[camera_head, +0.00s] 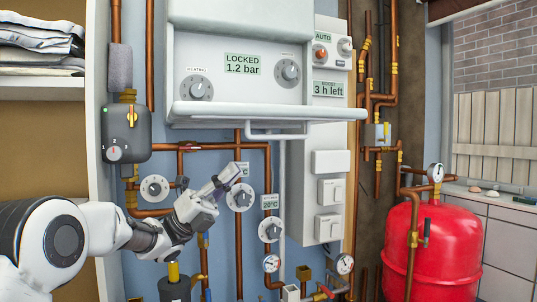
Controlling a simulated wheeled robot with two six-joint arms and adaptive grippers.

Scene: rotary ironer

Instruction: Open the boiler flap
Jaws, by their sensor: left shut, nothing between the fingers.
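The white boiler (240,18) hangs on the wall at the top middle. Its recessed panel shows "LOCKED 1.2 bar" on a green display (242,64) with a grey knob on each side. The flap (250,112) juts out below the panel, seen nearly edge-on, and the panel is uncovered. A white bar handle (275,133) shows under the flap. My left gripper (232,174) is shut and empty, below the flap and apart from it, in front of the copper pipes. It partly hides a small display there. My right gripper is out of view.
Copper pipes with round dials (241,198) run below the boiler. A white switch box (329,190) stands right of them, and a red tank (433,255) at the lower right. A grey pump unit (126,132) and a shelf with folded cloths (40,45) are at left.

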